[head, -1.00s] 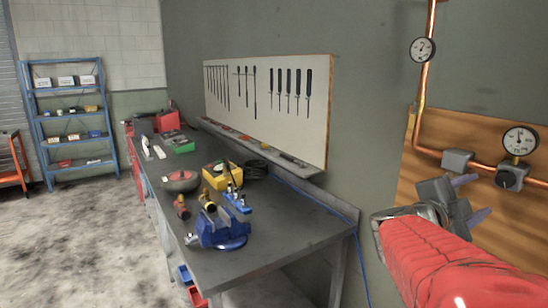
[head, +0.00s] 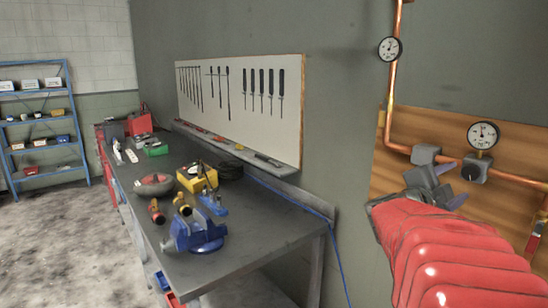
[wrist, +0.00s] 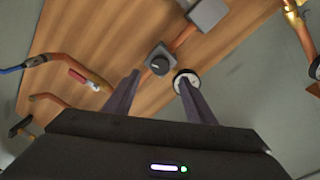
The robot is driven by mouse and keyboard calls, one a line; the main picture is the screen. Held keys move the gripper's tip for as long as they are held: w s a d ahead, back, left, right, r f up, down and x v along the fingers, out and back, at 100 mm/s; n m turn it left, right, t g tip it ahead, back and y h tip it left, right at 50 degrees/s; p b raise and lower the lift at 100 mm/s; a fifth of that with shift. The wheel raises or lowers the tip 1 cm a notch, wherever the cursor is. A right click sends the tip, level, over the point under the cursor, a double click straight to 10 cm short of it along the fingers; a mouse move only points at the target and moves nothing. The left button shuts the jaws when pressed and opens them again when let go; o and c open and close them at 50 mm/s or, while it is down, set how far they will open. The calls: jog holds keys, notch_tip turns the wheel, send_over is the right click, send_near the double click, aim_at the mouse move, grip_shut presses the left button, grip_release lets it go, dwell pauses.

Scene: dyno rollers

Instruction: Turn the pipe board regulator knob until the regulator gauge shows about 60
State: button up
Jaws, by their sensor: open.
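The regulator (head: 475,168) is a grey block with a dark round knob, on a copper pipe on the wooden pipe board (head: 400,180). The regulator gauge (head: 483,135), white-faced, sits just above it; its needle points roughly upward, but the numbers are too small to read. My gripper (head: 455,185) is open and empty, just left of and below the knob in the head view. In the wrist view the knob (wrist: 159,66) appears between and beyond the fingertips (wrist: 158,78), apart from them. The gauge (wrist: 181,78) there is partly hidden by the right finger.
Another grey block (head: 425,154) sits on the pipe left of the regulator, close to my fingers. A second gauge (head: 390,49) is higher on the vertical pipe. A red-handled part (head: 535,235) is at the right. A workbench (head: 265,225) with a blue vise (head: 197,232) stands left.

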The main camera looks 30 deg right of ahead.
aim_at(469, 174)
jog(key=d, duration=0.7)
jog(key=shift+w+d, duration=0.35)
jog(key=shift+d, duration=0.05)
jog(key=shift+c, duration=0.3)
jog(key=c, duration=1)
jog(key=shift+f+n, duration=0.15)
jog(key=shift+n, duration=2.05)
jog(key=o, duration=1.1)
jog(key=shift+c, duration=0.2)
